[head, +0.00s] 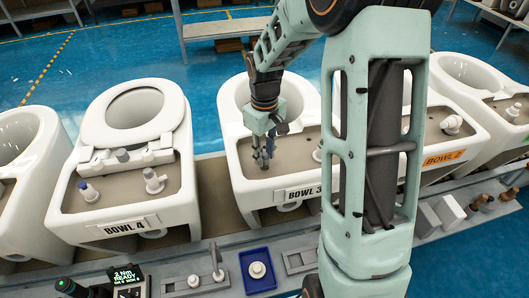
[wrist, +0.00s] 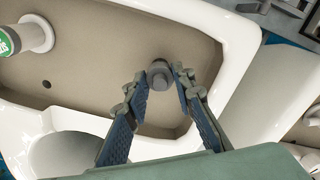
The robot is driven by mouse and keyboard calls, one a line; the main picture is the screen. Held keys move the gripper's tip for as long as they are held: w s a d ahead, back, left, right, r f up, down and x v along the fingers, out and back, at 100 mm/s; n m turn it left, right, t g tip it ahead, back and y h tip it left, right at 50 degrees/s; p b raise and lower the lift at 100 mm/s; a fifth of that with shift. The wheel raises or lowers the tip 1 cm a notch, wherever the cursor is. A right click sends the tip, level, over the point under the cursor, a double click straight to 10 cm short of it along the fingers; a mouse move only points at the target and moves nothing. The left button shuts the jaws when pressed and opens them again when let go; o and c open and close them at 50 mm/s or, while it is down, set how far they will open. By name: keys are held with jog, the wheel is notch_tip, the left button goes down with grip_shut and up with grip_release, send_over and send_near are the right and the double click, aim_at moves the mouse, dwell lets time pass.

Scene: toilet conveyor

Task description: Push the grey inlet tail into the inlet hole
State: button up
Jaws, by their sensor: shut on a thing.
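The grey inlet tail (wrist: 159,74) shows in the wrist view as a short round grey piece between my fingertips, over the beige deck of the bowl marked BOWL 3 (head: 247,178). My gripper (wrist: 160,84) is shut on it from both sides. In the head view my gripper (head: 263,160) points down over the left part of that deck, and the tail is too small there to make out. No hole shows under the tail; my fingers and the tail cover that spot. I cannot tell how far the tail stands from the deck.
A white valve with a green top (wrist: 35,35) stands on the same deck, near a small dark hole (wrist: 46,85). The bowl's white raised rim (wrist: 240,40) surrounds the deck. BOWL 4 (head: 125,228) stands to the left. A blue tray (head: 258,272) with a white part lies in front.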

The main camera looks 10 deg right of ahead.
aim_at(265, 154)
jog(key=shift+f+b, duration=0.7)
jog(key=shift+f, duration=0.45)
jog(key=o, duration=1.2)
jog(key=shift+c, duration=0.2)
jog(key=shift+r, duration=0.1)
notch_tip(265, 154, up, 12)
